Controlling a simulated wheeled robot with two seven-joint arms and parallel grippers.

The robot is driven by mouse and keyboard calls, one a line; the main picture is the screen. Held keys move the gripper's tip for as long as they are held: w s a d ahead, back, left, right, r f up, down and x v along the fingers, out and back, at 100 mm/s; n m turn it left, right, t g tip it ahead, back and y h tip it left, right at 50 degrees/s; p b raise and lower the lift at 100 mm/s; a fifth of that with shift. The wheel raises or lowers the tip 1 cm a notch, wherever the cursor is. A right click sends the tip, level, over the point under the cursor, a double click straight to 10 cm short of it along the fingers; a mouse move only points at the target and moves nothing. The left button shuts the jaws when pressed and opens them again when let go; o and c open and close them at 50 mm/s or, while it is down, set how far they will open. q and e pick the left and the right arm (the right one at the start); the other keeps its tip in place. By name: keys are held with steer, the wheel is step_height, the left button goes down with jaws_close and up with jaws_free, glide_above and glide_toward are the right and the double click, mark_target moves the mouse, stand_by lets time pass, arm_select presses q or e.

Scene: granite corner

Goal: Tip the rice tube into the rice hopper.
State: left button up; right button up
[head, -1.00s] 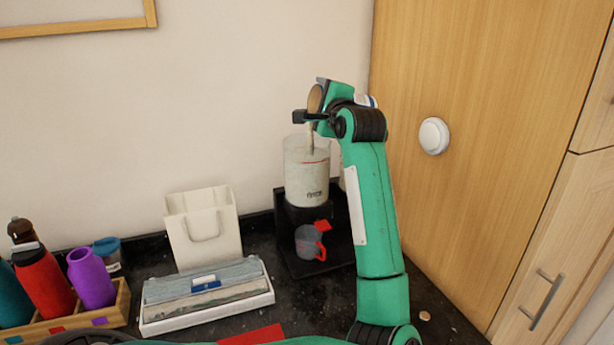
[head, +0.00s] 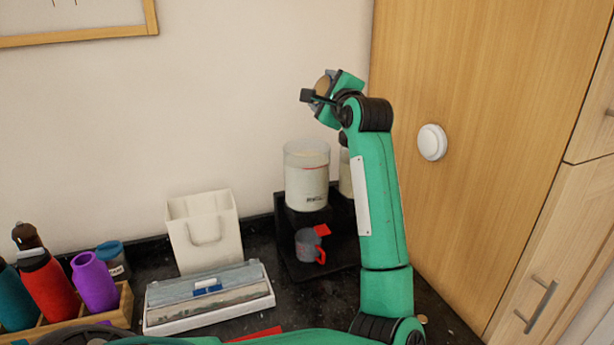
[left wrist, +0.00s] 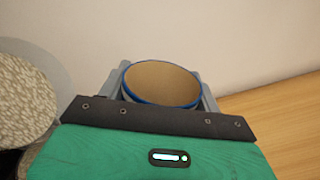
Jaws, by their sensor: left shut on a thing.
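My left gripper (head: 316,96) is shut on the rice tube (head: 323,84), above and slightly right of the rice hopper, clear of its rim. In the left wrist view the tube (left wrist: 160,83) shows a round tan end with a blue rim between the fingers. The rice hopper (head: 306,185) is a clear cylinder with a red line and pale rice in it, upright on a black stand. The left wrist view shows speckled rice (left wrist: 24,105) inside a clear rim at the left. No rice is falling. My right gripper is not in view.
A grey measuring cup (head: 308,246) with a red handle sits below the hopper. Another pale container (head: 345,178) stands behind my arm. A white paper bag (head: 203,230), a white box (head: 210,300) and a bottle rack (head: 125,305) are at the left. A wooden cabinet (head: 480,120) closes off the right.

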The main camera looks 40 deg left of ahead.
mark_target(326, 76)
arm_select(q)
steer(key=r+m+p, duration=0.3)
steer(key=m+p, duration=0.1)
steer(key=p, duration=0.1)
steer(key=shift+a+r+m, duration=0.2)
steer(key=shift+r+m, duration=0.1)
steer(key=shift+r, duration=0.05)
steer(key=shift+w+m, duration=0.1)
steer(key=shift+m, duration=0.2)
steer(key=m+p, duration=0.1)
steer(key=r+m+p, duration=0.1)
steer(key=m, duration=0.1)
steer(key=shift+p, duration=0.4)
steer(key=shift+m+t+p, duration=0.3)
steer(key=shift+m+p, duration=0.2)
steer(key=shift+m, duration=0.3)
steer(key=shift+f, duration=0.15)
